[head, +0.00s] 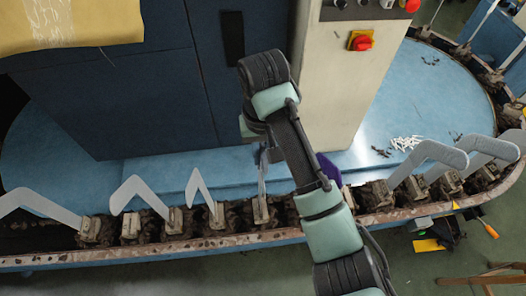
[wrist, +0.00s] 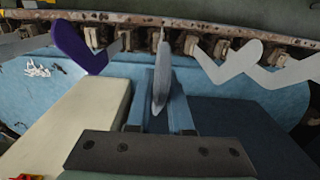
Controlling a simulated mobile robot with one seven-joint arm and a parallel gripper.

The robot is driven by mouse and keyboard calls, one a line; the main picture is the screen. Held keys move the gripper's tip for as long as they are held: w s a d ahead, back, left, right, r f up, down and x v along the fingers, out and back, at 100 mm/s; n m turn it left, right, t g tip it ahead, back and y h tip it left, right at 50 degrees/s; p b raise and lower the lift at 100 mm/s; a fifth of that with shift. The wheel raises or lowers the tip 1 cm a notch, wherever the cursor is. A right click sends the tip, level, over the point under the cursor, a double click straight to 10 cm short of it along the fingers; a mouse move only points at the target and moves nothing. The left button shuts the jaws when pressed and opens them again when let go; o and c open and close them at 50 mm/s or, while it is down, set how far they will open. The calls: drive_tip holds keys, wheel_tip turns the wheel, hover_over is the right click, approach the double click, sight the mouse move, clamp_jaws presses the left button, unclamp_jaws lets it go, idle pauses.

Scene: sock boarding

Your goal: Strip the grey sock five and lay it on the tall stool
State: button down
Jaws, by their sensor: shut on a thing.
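A grey sock (head: 262,178) stands edge-on above its holder on the near rim of the machine. In the wrist view the grey sock (wrist: 161,75) runs from the rim down between the two blue fingers. My gripper (head: 264,155) is shut on it; in the wrist view my gripper (wrist: 158,115) has a finger on each side of the sock. The sock's number cannot be read. A tall stool cannot be made out for sure.
A purple sock (head: 328,168) stands just right of my arm. Several grey forms line the rim at left and right. A cream column (head: 345,90) and a dark blue cabinet (head: 110,95) stand close behind my gripper. Small white pieces (head: 406,142) lie on the blue top.

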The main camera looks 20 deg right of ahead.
sight(263, 144)
wheel_tip(263, 144, up, 4)
drive_tip(key=p, duration=0.3)
drive_tip(key=shift+r+p, duration=0.15)
drive_tip(key=shift+p, duration=0.15)
drive_tip(key=shift+w+r+b, duration=0.15)
drive_tip(key=shift+r+b, duration=0.15)
drive_tip(key=shift+r, duration=0.7)
